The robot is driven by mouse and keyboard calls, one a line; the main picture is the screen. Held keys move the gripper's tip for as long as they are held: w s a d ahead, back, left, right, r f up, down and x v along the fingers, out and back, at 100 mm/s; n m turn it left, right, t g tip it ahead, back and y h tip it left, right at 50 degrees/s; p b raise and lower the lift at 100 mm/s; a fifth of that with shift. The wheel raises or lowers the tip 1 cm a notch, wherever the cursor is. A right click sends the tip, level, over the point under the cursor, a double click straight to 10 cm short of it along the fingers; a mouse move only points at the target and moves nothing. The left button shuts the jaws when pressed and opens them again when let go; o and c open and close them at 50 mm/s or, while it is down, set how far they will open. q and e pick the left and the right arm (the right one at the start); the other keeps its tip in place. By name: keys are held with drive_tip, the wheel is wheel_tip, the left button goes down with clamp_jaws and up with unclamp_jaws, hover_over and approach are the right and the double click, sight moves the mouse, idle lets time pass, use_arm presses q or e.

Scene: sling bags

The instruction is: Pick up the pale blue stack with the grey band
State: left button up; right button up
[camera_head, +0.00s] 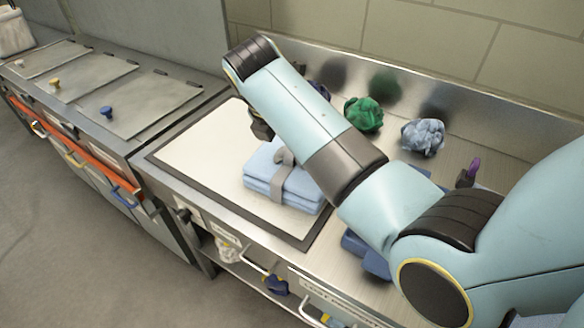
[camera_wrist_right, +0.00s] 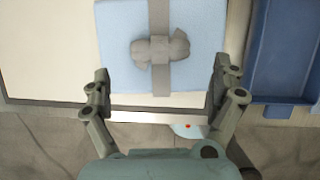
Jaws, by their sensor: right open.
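The pale blue stack (camera_head: 262,168) of folded cloth lies on a white mat with a dark border in the head view, partly behind my right arm. A grey band (camera_head: 283,172) with a knot runs around it. In the right wrist view the stack (camera_wrist_right: 115,35) is at the top centre, with the band (camera_wrist_right: 159,75) and its knot in the middle. My right gripper (camera_wrist_right: 162,78) is open, one finger towards each side of the stack's near part; contact cannot be told. In the head view the right gripper (camera_head: 262,130) is mostly hidden by its arm. My left gripper is out of view.
A green bundle (camera_head: 363,114) and a grey-blue bundle (camera_head: 423,136) lie behind my arm by the back wall. A blue tray (camera_wrist_right: 282,55) is right of the stack. The white mat (camera_head: 195,148) is bare on the left. Lidded bins (camera_head: 150,100) stand further left.

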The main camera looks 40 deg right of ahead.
sight(292, 167)
drive_tip(key=x, duration=0.4)
drive_tip(key=shift+w+d+f+p, duration=0.15)
drive_tip(key=shift+d+f+p, duration=0.1)
drive_tip(key=shift+d+p, duration=0.1)
drive_tip(key=shift+w+d+f, duration=0.1)
drive_tip(key=shift+f, duration=0.25)
drive_tip(key=shift+c, duration=0.2)
drive_tip(key=c, duration=1.6)
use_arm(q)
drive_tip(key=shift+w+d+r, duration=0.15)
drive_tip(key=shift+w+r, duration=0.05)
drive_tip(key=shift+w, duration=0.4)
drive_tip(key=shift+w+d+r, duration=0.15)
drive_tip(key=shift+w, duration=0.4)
use_arm(e)
drive_tip(key=shift+r, duration=0.1)
drive_tip(key=shift+c, duration=0.8)
drive_tip(key=shift+r, duration=0.1)
